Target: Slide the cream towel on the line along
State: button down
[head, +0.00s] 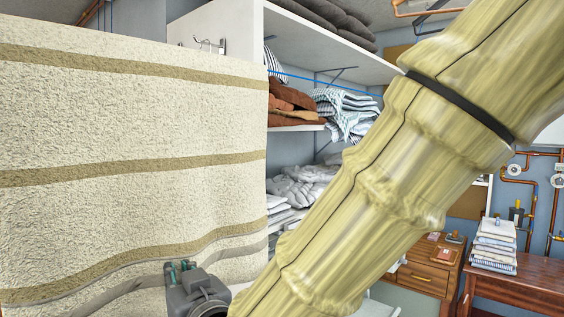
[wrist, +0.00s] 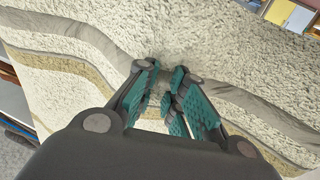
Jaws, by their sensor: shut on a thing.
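The cream towel (head: 130,125) hangs at the left of the head view, with tan stripes across it and a wavy lower part. Its cloth (wrist: 220,50) fills most of the wrist view. My gripper (head: 178,268) is at the towel's lower part in the head view. In the wrist view the teal-padded fingers of my gripper (wrist: 165,95) are close together on a fold of the towel. The exact pinch is partly hidden by the fingers. A blue line (head: 300,76) shows to the right of the towel; the towel's top edge is near the frame's top.
A white shelf unit (head: 330,40) with folded linen stands behind the towel. A wooden desk (head: 428,275) and a table (head: 525,290) with a folded stack (head: 494,246) are at the right. My arm crosses the middle and right of the head view.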

jog(key=shift+s+a, duration=0.85)
jog(key=shift+s, duration=0.3)
jog(key=c, duration=1.4)
grip_release()
jog(key=shift+c, duration=0.2)
jog(key=v, duration=0.6)
jog(key=shift+b, duration=0.4)
